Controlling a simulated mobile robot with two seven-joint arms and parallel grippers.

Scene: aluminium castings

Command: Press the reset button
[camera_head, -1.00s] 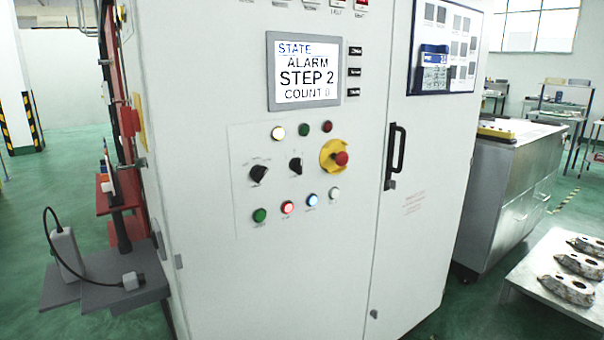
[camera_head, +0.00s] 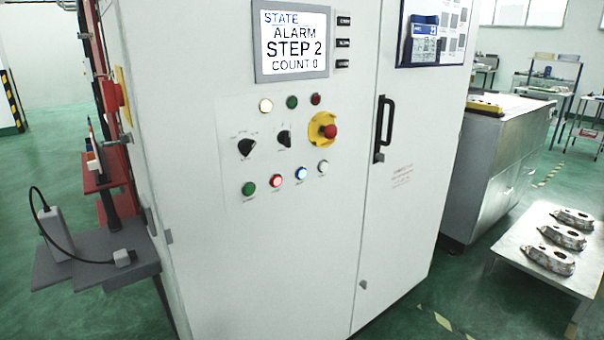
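A tall white control cabinet (camera_head: 290,250) stands in front of me. Its screen (camera_head: 293,45) reads STATE ALARM, STEP 2, COUNT 0. The bottom button row holds a green button (camera_head: 249,188), a red-lit button (camera_head: 275,181), a blue-lit button (camera_head: 301,173) and a white button (camera_head: 323,167). Their labels are too small to read, so I cannot tell which is reset. Above are two black rotary knobs, one of them the left knob (camera_head: 246,147), and a red emergency stop (camera_head: 330,131) on a yellow plate. Neither gripper is in view.
A black door handle (camera_head: 384,128) sticks out right of the panel. A grey shelf (camera_head: 97,262) with a cabled device juts out at the left. A metal table (camera_head: 545,235) with castings stands at the right, a metal cabinet (camera_head: 490,165) behind it. Green floor shows between.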

